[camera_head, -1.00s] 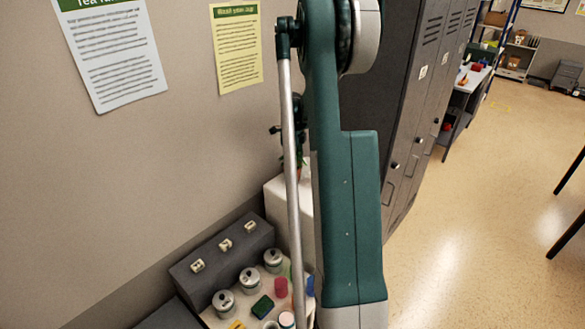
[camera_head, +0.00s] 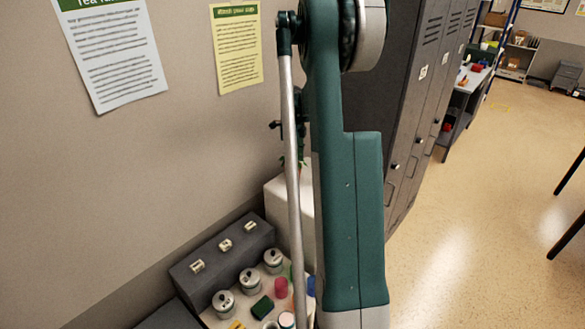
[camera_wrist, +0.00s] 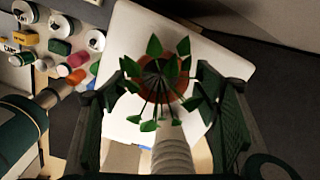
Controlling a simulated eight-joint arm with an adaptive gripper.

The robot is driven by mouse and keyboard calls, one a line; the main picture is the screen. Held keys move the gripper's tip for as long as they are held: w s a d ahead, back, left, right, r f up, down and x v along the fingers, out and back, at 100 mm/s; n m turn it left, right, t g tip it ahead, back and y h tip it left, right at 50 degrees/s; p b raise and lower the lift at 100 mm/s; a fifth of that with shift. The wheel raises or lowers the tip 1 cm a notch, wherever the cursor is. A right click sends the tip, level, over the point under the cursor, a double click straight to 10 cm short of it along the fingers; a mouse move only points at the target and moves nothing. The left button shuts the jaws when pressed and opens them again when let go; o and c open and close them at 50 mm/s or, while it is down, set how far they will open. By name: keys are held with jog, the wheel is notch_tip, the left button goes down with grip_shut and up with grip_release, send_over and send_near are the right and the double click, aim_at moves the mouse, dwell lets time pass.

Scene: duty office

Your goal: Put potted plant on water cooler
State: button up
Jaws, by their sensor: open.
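The potted plant (camera_wrist: 158,82), green leaves over a reddish-brown pot, stands upright on a white flat top (camera_wrist: 135,40) in the wrist view. That top looks like the water cooler's; its white body (camera_head: 276,197) shows beside the lockers in the head view, mostly hidden by my arm. My gripper (camera_wrist: 160,100) is open, its dark fingers apart on the left and right of the plant. Leaf tips come close to the fingers; I cannot tell whether they touch. In the head view, only a few leaves show behind my arm.
A pale ribbed cylinder (camera_wrist: 172,155) lies below the plant in the wrist view. A table at lower left holds several canisters (camera_head: 249,280), a green block (camera_head: 262,307) and cups. Grey lockers (camera_head: 405,110) stand to the right.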

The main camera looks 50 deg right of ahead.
aim_at(293, 169)
notch_tip(293, 169, up, 10)
jog(key=b, duration=0.1)
jog(key=shift+f, duration=0.25)
dwell(0.7)
jog(key=s+a+r+n+t, duration=0.1)
jog(key=a+r+n, duration=0.35)
jog(key=a, duration=0.65)
jog(key=s+a+r+n+t+h, duration=0.1)
jog(key=s+a+r+n, duration=0.3)
jog(key=a, duration=0.6)
jog(key=w+a+r+n+t, duration=0.1)
jog(key=a+r+n, duration=0.2)
jog(key=a+n, duration=0.55)
jog(key=s+a+f+n+t, duration=0.2)
jog(key=s+a+n, duration=0.5)
jog(key=a, duration=0.6)
jog(key=s+a+f+n+t+y, duration=0.1)
jog(key=s+a+f+n+t, duration=0.1)
jog(key=s+a+n, duration=0.5)
jog(key=shift+s+a+f, duration=0.35)
jog(key=shift+s+a, duration=2.25)
jog(key=shift+a, duration=0.85)
